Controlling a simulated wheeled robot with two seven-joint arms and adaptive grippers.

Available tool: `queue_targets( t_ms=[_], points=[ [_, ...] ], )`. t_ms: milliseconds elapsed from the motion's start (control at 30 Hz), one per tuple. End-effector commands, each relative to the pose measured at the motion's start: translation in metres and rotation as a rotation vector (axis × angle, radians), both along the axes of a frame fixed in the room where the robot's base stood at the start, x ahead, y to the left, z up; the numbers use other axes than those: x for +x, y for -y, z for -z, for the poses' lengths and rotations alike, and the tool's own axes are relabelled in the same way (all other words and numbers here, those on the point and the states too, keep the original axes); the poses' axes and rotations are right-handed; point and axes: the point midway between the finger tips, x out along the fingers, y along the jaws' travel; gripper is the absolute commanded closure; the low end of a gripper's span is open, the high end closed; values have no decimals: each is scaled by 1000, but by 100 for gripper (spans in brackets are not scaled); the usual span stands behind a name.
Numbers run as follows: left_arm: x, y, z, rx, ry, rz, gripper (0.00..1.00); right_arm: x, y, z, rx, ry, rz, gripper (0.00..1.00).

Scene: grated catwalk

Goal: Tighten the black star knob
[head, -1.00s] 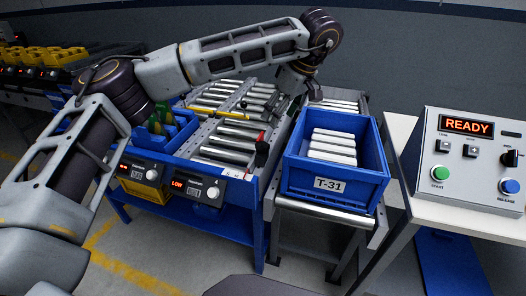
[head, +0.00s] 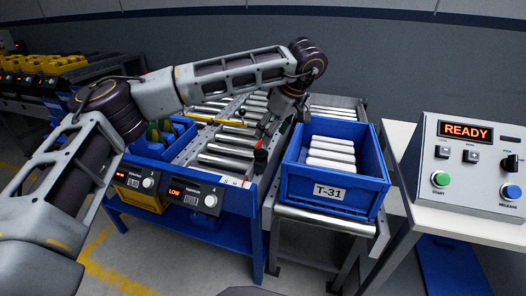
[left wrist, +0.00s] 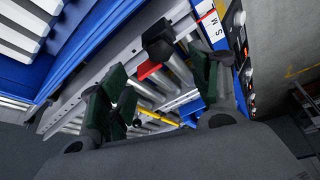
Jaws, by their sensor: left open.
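The black knob (head: 260,160) stands at the front right of the roller conveyor, beside the S/M label (head: 236,181). Its star shape is not clear at this size. My left gripper (head: 266,131) is just behind and above it, pointing down, partly hidden by its own wrist. In the left wrist view the black knob (left wrist: 158,42) shows between the two open, dark green-padded fingers (left wrist: 161,68), apart from both. A red piece (left wrist: 148,70) lies next to the knob. The left gripper is empty. My right gripper is not in view.
A blue crate (head: 332,192) marked T-31 holding white-grey bars stands close right of the knob. A blue bin (head: 163,145) sits left of the rollers. Displays (head: 178,193) line the conveyor's front. A READY control box (head: 470,165) stands at the right.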

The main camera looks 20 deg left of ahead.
Motion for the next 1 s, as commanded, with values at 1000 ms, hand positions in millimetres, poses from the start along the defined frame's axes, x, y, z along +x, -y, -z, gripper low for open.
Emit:
queue_targets(
  t_ms=[1000],
  points=[
    [13,-32,84,0,0,0,37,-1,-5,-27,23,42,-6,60]
  ],
)
